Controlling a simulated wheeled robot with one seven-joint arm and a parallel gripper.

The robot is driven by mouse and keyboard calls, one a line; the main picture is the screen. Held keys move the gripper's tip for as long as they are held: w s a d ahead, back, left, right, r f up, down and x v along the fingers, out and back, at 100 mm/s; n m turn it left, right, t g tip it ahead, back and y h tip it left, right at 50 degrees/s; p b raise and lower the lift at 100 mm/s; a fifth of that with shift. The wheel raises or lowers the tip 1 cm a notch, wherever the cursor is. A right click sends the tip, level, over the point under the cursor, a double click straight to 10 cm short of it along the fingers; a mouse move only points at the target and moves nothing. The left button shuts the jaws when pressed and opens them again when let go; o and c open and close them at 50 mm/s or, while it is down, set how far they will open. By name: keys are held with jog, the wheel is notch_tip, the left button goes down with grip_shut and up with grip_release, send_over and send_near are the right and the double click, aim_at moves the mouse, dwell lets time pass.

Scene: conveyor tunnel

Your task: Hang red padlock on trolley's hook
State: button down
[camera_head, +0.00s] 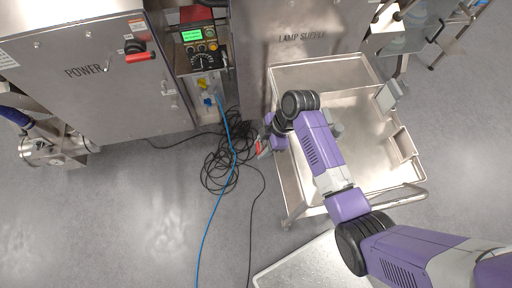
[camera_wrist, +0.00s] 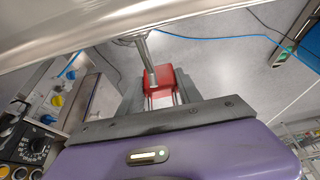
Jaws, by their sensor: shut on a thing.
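The red padlock (camera_wrist: 161,76) is between the fingers of my gripper (camera_wrist: 160,91), which is shut on it. Its thin silver shackle bars show on the side towards my palm. The trolley's hook (camera_wrist: 146,52), a grey metal rod, comes down from the trolley's edge and overlaps the padlock in the wrist view. I cannot tell whether its tip is inside the shackle or only in front of it. In the head view my gripper (camera_head: 266,142) is at the left side of the steel trolley (camera_head: 290,192), with a bit of the red padlock (camera_head: 260,148) showing.
Black and blue cables (camera_head: 222,165) lie on the floor left of the trolley. A steel power cabinet (camera_head: 85,85) with a control panel (camera_head: 203,55) stands at the back left. A pale flat platform (camera_head: 315,265) is in front of the trolley. The floor at left front is clear.

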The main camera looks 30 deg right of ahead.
jog(key=shift+s+d, duration=0.1)
jog(key=shift+d, duration=0.2)
jog(key=shift+d, duration=0.3)
dwell(0.4)
jog(key=shift+s+d+p, duration=0.15)
jog(key=shift+s+d, duration=0.15)
jog(key=shift+d, duration=0.5)
jog(key=shift+s+d+p, duration=0.15)
jog(key=shift+s+d, duration=0.15)
jog(key=shift+d, duration=0.55)
jog(key=shift+s+d+p, duration=0.15)
jog(key=shift+s+d, duration=0.15)
jog(key=shift+d, duration=0.5)
jog(key=shift+d, duration=0.2)
jog(key=shift+s+d, duration=0.1)
jog(key=shift+d, duration=0.05)
